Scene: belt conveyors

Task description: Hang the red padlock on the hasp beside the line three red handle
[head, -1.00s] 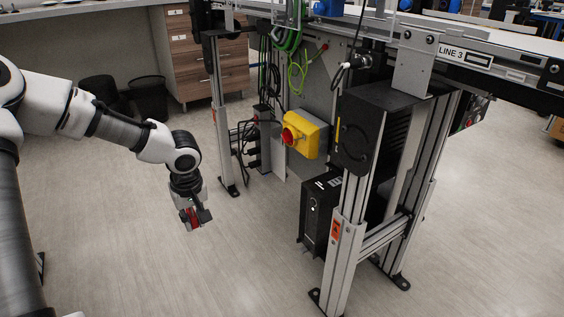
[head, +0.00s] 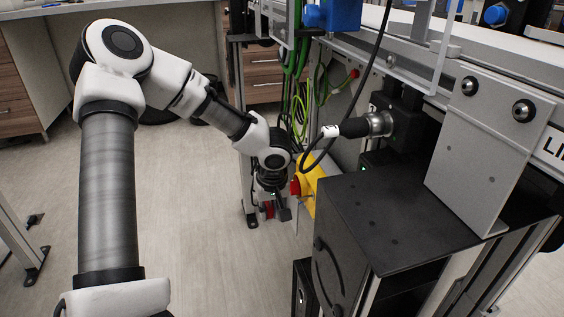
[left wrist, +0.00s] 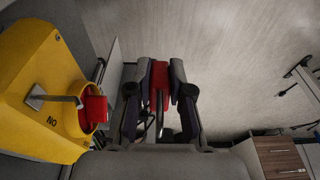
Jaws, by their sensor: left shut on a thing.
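The red padlock (left wrist: 160,80) is between the fingers of my left gripper (left wrist: 161,92) in the left wrist view. My left gripper (head: 275,208) is shut on it, and a bit of the padlock (head: 268,209) shows red in the head view. The yellow switch box (head: 311,176) with its red handle (head: 295,187) is just right of the gripper. In the left wrist view, the box (left wrist: 35,75) and red handle (left wrist: 95,109) are at left, apart from the padlock. A grey metal piece (left wrist: 38,98), possibly the hasp, sticks out beside the handle. My right gripper is not in view.
A black cabinet (head: 395,225) and a black cable with a metal connector (head: 375,125) stand close on the right. Green cables (head: 297,60) hang behind the gripper. The floor (head: 190,220) to the left is clear.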

